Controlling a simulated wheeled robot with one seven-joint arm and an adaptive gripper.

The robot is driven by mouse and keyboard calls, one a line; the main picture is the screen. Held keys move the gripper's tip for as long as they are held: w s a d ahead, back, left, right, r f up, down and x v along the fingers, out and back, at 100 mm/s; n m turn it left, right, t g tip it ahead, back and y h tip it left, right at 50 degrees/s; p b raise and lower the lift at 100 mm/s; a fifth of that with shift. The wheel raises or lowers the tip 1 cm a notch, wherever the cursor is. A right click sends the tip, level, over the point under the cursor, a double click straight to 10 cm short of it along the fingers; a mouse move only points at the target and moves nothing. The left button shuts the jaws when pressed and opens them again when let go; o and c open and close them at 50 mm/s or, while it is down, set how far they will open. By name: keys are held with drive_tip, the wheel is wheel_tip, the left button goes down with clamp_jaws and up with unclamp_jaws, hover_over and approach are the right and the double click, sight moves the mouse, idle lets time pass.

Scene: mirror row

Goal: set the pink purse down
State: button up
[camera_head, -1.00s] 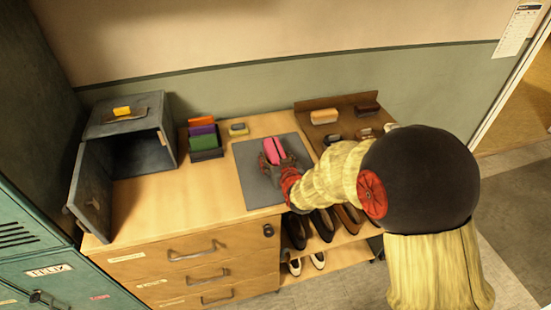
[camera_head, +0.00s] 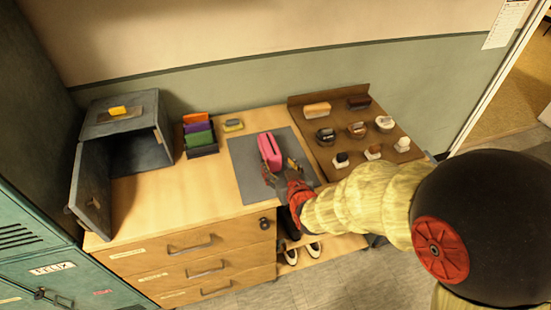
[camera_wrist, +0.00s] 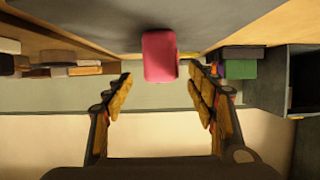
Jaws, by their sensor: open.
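The pink purse (camera_head: 270,151) stands on the grey mat (camera_head: 243,167) on the wooden cabinet top. In the wrist view the purse (camera_wrist: 160,56) rests against the grey mat surface, which shows at the top of that upside-down picture. My gripper (camera_head: 279,173) is on the near side of the purse, low over the mat. In the wrist view my gripper (camera_wrist: 160,74) has its fingers wide apart, with a clear gap on each side of the purse. Nothing is held. The purse's underside is hidden.
Left of the mat are a rack of coloured items (camera_head: 199,136) and an open grey metal box (camera_head: 125,125). A brown tray (camera_head: 330,160) with brushes and small jars lies to the right. Bare wood (camera_head: 180,200) is free at the front left.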

drive_tip(key=shift+s+d+r, duration=0.1)
drive_tip(key=shift+s, duration=0.25)
drive_tip(key=s+d+r+m+g+h, duration=0.1)
drive_tip(key=s+d+r+g+h, duration=0.15)
drive_tip(key=s+d+r, duration=0.55)
drive_tip(key=s+d+r+g, duration=0.1)
drive_tip(key=s+d+r, duration=0.1)
drive_tip(key=s, duration=0.4)
drive_tip(key=s+d+r+m+g+h, duration=0.1)
drive_tip(key=s+d+r+g, duration=0.1)
drive_tip(key=s, duration=0.5)
drive_tip(key=s+d+r+m+g, duration=0.1)
drive_tip(key=s+d+r+g, duration=0.1)
drive_tip(key=s+d, duration=0.2)
drive_tip(key=s, duration=0.2)
drive_tip(key=shift+s+d, duration=0.25)
drive_tip(key=shift+s, duration=0.05)
